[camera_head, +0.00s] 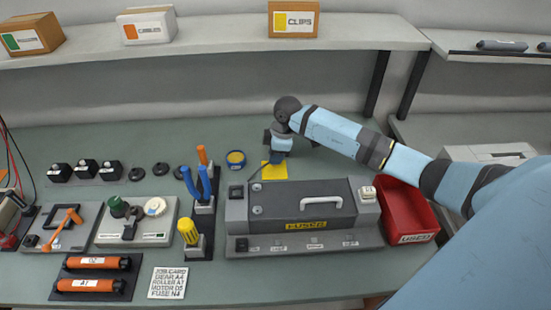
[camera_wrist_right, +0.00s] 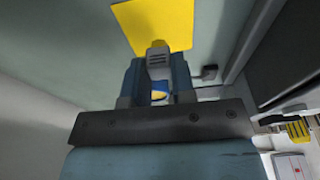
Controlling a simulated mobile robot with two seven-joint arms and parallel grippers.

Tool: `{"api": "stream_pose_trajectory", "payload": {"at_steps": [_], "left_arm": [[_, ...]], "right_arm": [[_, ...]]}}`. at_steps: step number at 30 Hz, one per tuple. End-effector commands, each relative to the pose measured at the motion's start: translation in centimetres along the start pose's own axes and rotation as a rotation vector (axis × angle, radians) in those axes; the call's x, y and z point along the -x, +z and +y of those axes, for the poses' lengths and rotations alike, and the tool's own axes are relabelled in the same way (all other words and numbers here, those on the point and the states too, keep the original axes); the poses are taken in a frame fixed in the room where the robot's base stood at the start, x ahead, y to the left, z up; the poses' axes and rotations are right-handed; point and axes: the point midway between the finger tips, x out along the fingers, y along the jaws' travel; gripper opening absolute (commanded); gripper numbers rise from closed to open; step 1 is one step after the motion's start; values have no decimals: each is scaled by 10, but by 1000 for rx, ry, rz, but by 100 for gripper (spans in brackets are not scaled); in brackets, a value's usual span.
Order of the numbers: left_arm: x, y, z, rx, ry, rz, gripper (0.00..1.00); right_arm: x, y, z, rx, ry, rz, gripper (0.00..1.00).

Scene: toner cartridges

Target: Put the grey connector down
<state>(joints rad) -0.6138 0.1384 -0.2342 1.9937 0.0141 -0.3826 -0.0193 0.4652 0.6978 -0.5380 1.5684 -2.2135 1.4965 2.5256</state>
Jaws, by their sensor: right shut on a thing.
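My right gripper (camera_head: 277,157) is over the yellow square (camera_head: 274,172) on the bench, behind the grey fuser unit. In the right wrist view its jaws (camera_wrist_right: 158,75) are shut on the grey connector (camera_wrist_right: 158,56), a small light-grey block with ridges. The connector overlaps the near edge of the yellow square (camera_wrist_right: 155,22) in that view. I cannot tell whether it touches the surface. In the head view the connector is not clearly distinguishable at the jaws. My left gripper is not in view.
The fuser unit (camera_head: 288,207) stands in front of the gripper. A red bin (camera_head: 420,215) is to the right. A blue-rimmed round tin (camera_head: 236,168) and blue-handled pliers (camera_head: 204,183) are to the left. Free bench lies behind the tin. A shelf (camera_head: 215,52) runs along the back.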

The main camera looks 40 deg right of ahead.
Motion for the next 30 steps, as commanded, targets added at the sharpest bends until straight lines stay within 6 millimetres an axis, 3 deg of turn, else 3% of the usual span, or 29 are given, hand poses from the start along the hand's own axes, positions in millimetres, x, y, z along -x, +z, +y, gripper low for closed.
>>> {"api": "stream_pose_trajectory", "payload": {"at_steps": [4, 15, 16, 18, 30], "left_arm": [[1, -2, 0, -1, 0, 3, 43], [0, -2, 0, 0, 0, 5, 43], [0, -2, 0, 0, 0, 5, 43], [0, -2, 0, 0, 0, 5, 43], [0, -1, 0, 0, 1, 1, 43]], "right_arm": [[-18, 4, 0, 0, 0, -1, 0], [-23, 5, 0, 1, 0, -1, 0], [-22, 4, 0, 1, 0, -1, 31], [-22, 4, 0, 1, 0, -1, 47], [-13, 4, 1, 0, 2, 0, 49]]}}
